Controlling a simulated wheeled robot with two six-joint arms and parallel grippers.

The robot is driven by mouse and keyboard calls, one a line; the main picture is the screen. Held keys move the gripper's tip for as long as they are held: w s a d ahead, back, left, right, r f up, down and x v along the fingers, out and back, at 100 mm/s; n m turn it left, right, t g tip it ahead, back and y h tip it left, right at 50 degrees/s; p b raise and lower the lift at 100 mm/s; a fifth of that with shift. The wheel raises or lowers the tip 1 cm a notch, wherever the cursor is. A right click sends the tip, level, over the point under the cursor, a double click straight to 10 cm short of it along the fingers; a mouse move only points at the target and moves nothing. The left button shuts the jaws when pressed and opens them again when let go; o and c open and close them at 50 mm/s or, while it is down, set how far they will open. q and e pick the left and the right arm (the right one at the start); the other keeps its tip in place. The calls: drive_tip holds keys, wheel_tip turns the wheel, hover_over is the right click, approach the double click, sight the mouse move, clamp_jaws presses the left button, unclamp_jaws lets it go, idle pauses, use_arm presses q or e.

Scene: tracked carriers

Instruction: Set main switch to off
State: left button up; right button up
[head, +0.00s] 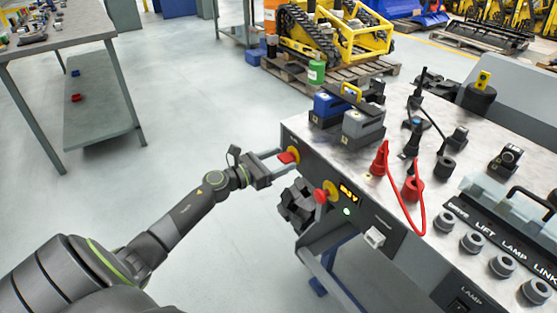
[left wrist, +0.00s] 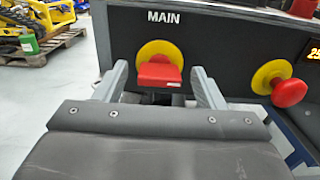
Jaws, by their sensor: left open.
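The main switch is a red handle (left wrist: 159,75) on a round yellow plate under the word MAIN in the left wrist view. In the head view the red handle (head: 288,156) shows at the left end of the console's front panel. My left gripper (left wrist: 161,83) is open, with one finger on each side of the red handle. The fingers look apart from the handle; whether they touch it is hard to tell. In the head view the left gripper (head: 272,167) reaches the panel from the left. My right gripper is not in view.
A red mushroom button (head: 321,196) on a yellow plate sits right of the main switch, by a lit display (head: 348,193). The console top (head: 335,147) bears blue and grey blocks, plugs and a red cable. Open floor lies left of the console; a workbench (head: 67,32) stands beyond.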

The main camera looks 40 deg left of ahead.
use_arm(q)
drive_tip(key=c, duration=1)
